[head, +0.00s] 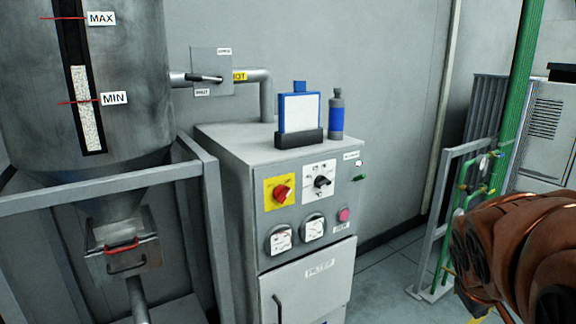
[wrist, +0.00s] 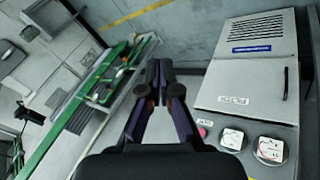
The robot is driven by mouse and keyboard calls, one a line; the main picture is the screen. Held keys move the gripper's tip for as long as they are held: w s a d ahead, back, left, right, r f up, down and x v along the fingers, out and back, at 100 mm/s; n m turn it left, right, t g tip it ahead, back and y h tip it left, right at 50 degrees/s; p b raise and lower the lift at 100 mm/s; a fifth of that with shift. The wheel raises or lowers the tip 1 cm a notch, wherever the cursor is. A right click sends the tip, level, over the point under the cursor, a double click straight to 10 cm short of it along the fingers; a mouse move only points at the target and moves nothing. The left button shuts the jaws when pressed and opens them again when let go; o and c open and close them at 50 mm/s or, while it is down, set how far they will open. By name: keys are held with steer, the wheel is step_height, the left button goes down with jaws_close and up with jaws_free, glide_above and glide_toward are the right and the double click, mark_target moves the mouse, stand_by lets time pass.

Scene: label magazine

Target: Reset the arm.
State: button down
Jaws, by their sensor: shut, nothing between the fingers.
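My arm shows as a brown, jointed shape at the right edge of the head view; my gripper is outside that view. In the wrist view my gripper (wrist: 160,85) points away from the camera, its dark fingers together and nothing between them. The grey control cabinet (head: 235,200) stands in the middle of the head view. In the wrist view the cabinet (wrist: 215,98) lies to the right of my gripper, apart from the fingers as far as I can tell.
A blue-framed board (head: 299,112) and a blue bottle (head: 337,118) stand on the cabinet. A steel hopper (head: 135,60) with a frame is at left. Green pipes (head: 513,95) and a grey railing (head: 440,200) are at right. Floor (head: 393,262) shows between cabinet and railing.

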steer(key=s+a+f+g+y, duration=0.2)
steer(key=s+a+f+g, duration=0.1)
steer(key=s+a, duration=0.5)
steer(key=s+a+f+m+g+y+p, duration=0.1)
steer(key=s+a+f+g+y, duration=0.2)
steer(key=s+a+f, duration=0.2)
steer(key=s+a, duration=0.3)
steer(key=s, duration=0.3)
steer(key=shift+s+f, duration=0.25)
steer(key=shift+s, duration=0.15)
